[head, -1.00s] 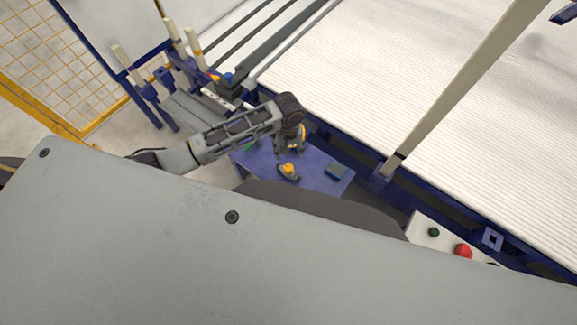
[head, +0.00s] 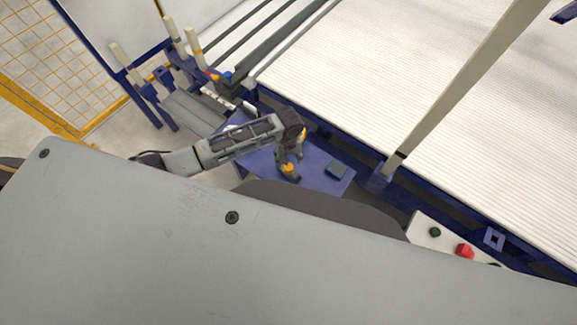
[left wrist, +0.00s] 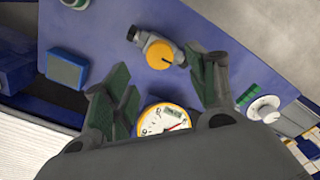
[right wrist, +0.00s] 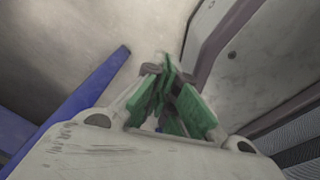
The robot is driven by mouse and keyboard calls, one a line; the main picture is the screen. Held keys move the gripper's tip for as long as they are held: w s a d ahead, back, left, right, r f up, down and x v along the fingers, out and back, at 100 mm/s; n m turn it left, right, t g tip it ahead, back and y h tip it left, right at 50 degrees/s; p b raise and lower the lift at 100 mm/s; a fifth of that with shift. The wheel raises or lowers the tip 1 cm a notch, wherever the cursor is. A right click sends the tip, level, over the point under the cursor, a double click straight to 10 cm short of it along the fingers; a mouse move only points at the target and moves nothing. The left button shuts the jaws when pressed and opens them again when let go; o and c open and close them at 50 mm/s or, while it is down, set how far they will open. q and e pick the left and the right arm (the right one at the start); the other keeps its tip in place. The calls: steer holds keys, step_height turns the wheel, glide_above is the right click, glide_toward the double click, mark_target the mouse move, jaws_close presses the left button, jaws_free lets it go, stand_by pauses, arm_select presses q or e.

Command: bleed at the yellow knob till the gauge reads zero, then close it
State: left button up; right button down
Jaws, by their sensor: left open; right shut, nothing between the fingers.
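The yellow knob (left wrist: 160,54) sits on a grey valve fitting on the blue panel in the left wrist view. It also shows in the head view (head: 288,169). My left gripper (left wrist: 160,80) is open, its green-padded fingers spread to either side, with the knob just beyond the fingertips and apart from them. The gauge (left wrist: 163,119), white-faced with a yellow rim, lies between the finger bases, partly hidden by the gripper body. Its red needle points to the right; its numbers are too small to read. My right gripper (right wrist: 166,75) is shut and empty, away from the panel.
A blue box (left wrist: 67,68) and a white round dial (left wrist: 264,108) are on the panel to either side. The white ribbed conveyor bed (head: 400,70) lies beyond. A control box with a red button (head: 464,251) is at lower right. A blue bar (right wrist: 85,95) is beside my right gripper.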

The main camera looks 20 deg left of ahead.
mark_target(288, 166)
arm_select(q)
step_height(288, 166, down, 6)
steer(key=shift+r+b, duration=0.25)
steer(key=shift+b, duration=0.2)
steer(key=shift+f, duration=0.8)
arm_select(e)
steer(key=shift+w+d+f, duration=0.15)
steer(key=shift+d+f, duration=0.1)
steer(key=shift+d, duration=0.35)
steer(key=shift+w+d+f, duration=0.1)
steer(key=shift+d+f, duration=0.1)
steer(key=shift+d, duration=0.4)
arm_select(q)
steer(key=c, duration=1)
steer(key=shift+c, duration=0.2)
arm_select(e)
steer(key=shift+a, duration=0.9)
